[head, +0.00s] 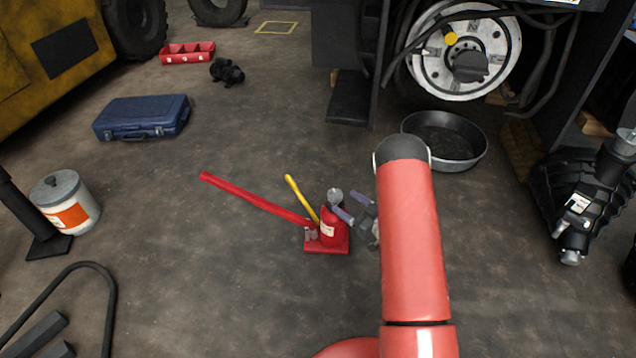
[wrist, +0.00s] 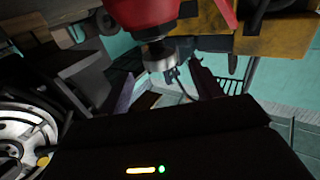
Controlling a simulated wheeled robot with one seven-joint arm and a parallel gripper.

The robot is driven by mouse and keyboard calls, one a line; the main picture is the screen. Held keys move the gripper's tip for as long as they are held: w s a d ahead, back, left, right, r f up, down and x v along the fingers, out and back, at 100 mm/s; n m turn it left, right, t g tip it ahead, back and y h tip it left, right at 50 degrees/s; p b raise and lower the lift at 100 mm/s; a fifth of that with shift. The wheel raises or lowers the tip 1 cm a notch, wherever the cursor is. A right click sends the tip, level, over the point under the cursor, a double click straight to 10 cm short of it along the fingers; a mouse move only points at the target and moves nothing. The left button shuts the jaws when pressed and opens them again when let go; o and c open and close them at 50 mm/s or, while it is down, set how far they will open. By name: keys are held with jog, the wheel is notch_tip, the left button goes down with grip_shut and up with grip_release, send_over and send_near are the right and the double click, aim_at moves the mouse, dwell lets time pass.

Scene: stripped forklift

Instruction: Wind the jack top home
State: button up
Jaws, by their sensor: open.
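The red bottle jack (head: 328,230) stands upright on the floor, with its round silver top (head: 335,194) above the body. A long red handle (head: 255,199) slopes up to the left from its base. My gripper (head: 344,202) is open, just right of the jack top, with its fingers pointing toward it. In the wrist view the picture is turned over: the jack's red body (wrist: 160,12) hangs at the upper edge and the silver top (wrist: 157,55) shows near the open fingers (wrist: 163,88). Whether either finger touches the top I cannot tell.
A yellow bar (head: 301,198) slants up beside the jack. A black drain pan (head: 470,158) lies under the wheel hub (head: 462,60). A blue case (head: 142,117), a white bucket (head: 66,205) and a red tray (head: 187,53) stand left. The floor in front of the jack is clear.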

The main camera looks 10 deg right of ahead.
aim_at(331, 190)
jog(key=b+x, duration=0.1)
jog(key=x, duration=0.6)
jog(key=shift+w+a, duration=0.15)
jog(key=c, duration=1)
jog(key=shift+m+t+h, duration=0.3)
jog(key=shift+m+h, duration=0.1)
jog(key=shift+h, duration=0.1)
